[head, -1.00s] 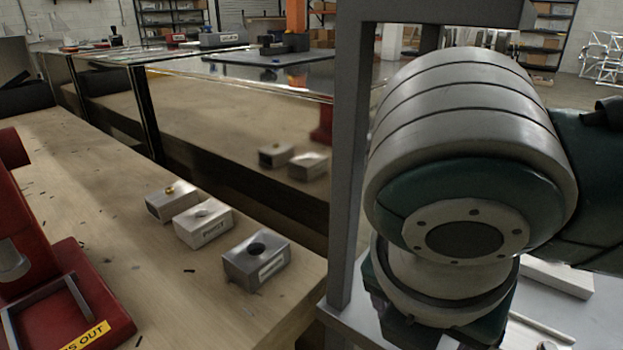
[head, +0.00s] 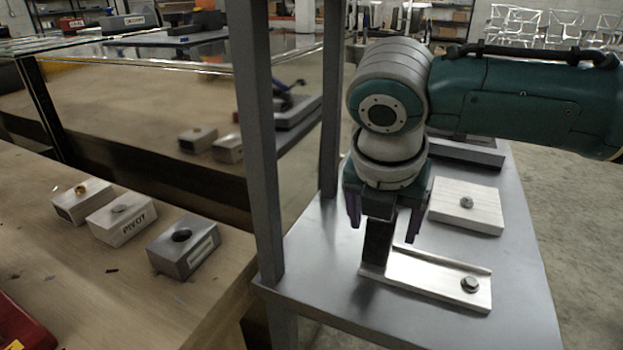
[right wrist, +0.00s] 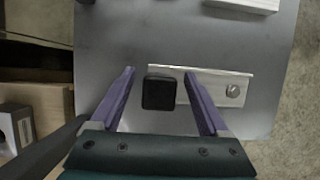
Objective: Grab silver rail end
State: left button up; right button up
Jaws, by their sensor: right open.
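The silver rail (head: 432,275), a bright metal angle with a bolt at its right end, lies on the grey metal table. At its left end stands a dark upright block (head: 376,244), which also shows as a black square in the right wrist view (right wrist: 158,94). My right gripper (head: 384,220) points down over this left end. Its purple fingers are open, one on each side of the dark block with gaps visible in the right wrist view (right wrist: 160,72). My left gripper is not in view.
A grey upright post (head: 258,140) of the table frame stands left of my right gripper. Several metal blocks, one marked PIVOT (head: 122,217), sit on the wooden bench at left.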

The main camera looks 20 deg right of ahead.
jog(key=shift+w+d+f, duration=0.15)
jog(key=shift+w+f, duration=0.05)
jog(key=shift+f, duration=0.4)
grip_shut()
dwell(0.4)
